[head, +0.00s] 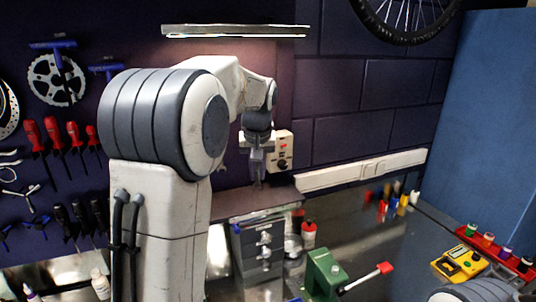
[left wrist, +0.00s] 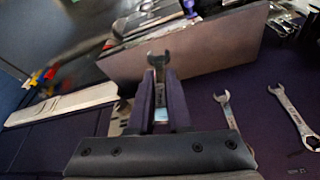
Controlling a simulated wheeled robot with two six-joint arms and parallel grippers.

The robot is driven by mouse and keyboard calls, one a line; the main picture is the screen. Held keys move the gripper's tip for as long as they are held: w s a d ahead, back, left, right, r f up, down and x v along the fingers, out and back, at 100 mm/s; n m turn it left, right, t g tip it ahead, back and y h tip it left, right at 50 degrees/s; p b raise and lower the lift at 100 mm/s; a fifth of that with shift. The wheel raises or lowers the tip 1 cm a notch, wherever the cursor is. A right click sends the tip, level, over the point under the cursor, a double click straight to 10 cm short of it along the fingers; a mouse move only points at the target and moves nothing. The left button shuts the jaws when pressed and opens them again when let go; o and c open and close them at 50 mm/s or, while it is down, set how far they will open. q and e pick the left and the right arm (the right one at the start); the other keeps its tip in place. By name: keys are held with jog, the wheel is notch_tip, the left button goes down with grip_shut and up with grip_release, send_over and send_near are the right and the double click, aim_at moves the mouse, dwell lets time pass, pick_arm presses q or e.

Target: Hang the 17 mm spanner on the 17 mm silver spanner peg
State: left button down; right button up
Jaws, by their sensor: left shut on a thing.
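My left gripper (head: 257,168) is up by the dark tool wall, above the top of the drawer cabinet. In the left wrist view the gripper (left wrist: 160,98) is shut on a silver spanner (left wrist: 158,60), whose open jaw sticks out past the fingertips. The rest of that spanner is mostly hidden between the fingers, and no size mark is readable. Two other silver spanners hang on the wall to the right, a nearer one (left wrist: 227,110) and a larger one (left wrist: 293,115). I cannot make out the 17 mm peg. My right gripper is not in view.
A grey drawer cabinet (head: 236,243) stands below the gripper. A white box with a red part (head: 284,150) is on the wall beside it. A green vise (head: 322,272), a yellow meter (head: 459,263) and a red bottle tray (head: 512,263) are on the bench.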

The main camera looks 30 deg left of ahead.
pick_arm(q)
jog(key=w+a+p, duration=0.4)
jog(key=w+a, duration=0.2)
jog(key=a, duration=0.1)
jog(key=shift+w+r+p, duration=0.35)
jog(key=shift+r, duration=0.05)
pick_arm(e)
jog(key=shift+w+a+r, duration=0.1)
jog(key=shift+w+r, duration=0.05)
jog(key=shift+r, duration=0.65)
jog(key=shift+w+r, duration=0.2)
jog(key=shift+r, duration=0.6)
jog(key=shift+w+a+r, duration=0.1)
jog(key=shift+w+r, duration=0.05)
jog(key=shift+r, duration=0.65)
pick_arm(q)
jog(key=c, duration=0.8)
grip_release()
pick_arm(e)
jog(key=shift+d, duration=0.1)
pick_arm(q)
jog(key=shift+o, duration=0.2)
